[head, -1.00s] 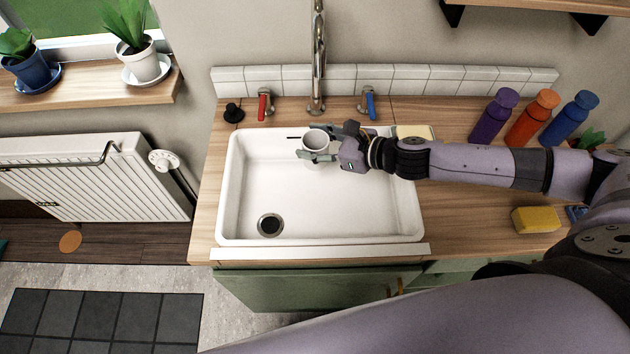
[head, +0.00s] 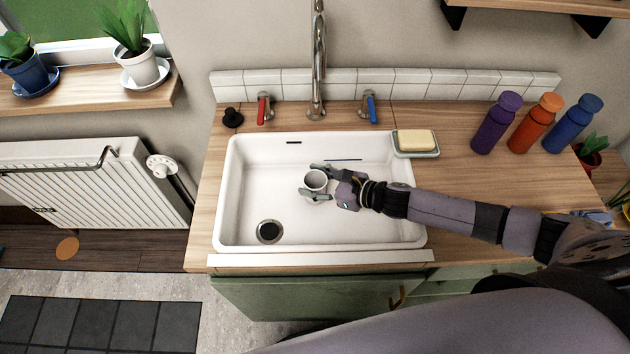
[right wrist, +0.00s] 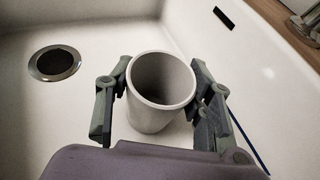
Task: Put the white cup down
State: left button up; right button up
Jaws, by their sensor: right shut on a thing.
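The white cup (head: 316,180) is upright in my right gripper (head: 318,182), inside the white sink basin (head: 260,185). In the right wrist view the cup (right wrist: 160,85) stands between the two fingers of the gripper (right wrist: 160,100), which are shut on its sides. The cup's mouth faces up and it looks empty. Its base is close to the basin floor; I cannot tell whether it touches. My left gripper is not in view.
The drain (head: 269,231) is at the basin's front left. The tap (head: 317,80) rises behind the sink. A soap dish (head: 416,153) with yellow soap sits at the back right rim. Several bottles, including an orange one (head: 533,122), stand on the counter at right. The basin's left is clear.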

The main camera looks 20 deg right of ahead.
jog(key=shift+f, duration=0.1)
jog(key=o, duration=1.3)
jog(key=shift+c, duration=0.2)
jog(key=shift+s+d, duration=0.15)
jog(key=b+v, duration=0.1)
jog(key=v, duration=0.5)
jog(key=shift+s+d, duration=0.15)
jog(key=shift+s, duration=0.05)
jog(key=shift+s+d+r, duration=0.15)
jog(key=shift+s+r, duration=0.05)
jog(key=shift+r, duration=0.25)
